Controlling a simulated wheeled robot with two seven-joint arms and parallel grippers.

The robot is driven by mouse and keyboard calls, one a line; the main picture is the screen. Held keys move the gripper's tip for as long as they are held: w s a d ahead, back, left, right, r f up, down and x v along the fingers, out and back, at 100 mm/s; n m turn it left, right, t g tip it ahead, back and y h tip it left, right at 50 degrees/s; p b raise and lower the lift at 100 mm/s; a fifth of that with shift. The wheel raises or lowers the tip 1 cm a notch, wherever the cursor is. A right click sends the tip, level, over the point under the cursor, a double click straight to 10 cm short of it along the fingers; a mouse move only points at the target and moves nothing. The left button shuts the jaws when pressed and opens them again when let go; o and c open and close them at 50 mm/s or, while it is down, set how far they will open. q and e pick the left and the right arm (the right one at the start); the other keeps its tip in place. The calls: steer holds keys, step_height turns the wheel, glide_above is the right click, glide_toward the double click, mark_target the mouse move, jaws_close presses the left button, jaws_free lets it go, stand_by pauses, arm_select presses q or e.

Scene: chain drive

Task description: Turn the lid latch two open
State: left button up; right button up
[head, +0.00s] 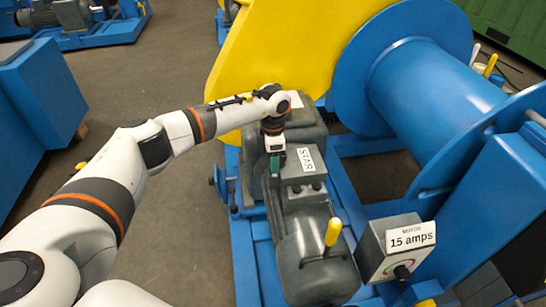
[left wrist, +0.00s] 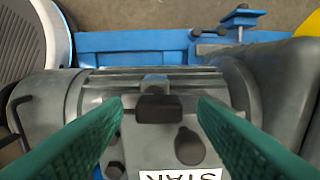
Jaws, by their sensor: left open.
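A grey motor housing (head: 315,262) carries a box with a white label (head: 308,160) and small dark fittings (head: 305,188) on its top. In the left wrist view a dark block-shaped latch (left wrist: 158,108) sits at the box's edge, below a grey lug. I cannot tell which numbered latch it is. My left gripper (head: 275,163) is over the box, beside the label. In the left wrist view its green fingers are spread on either side of the latch, with gaps at both sides. A dark round fitting (left wrist: 190,147) lies close by. My right gripper is out of view.
A yellow guard (head: 285,50) and a blue drum (head: 430,90) rise behind. Open floor (head: 175,235) lies left.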

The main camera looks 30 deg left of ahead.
arm_select(q)
steer(key=shift+r, duration=0.2)
step_height(320, 180, up, 12)
steer(key=p, duration=0.2)
steer(key=shift+f, duration=0.2)
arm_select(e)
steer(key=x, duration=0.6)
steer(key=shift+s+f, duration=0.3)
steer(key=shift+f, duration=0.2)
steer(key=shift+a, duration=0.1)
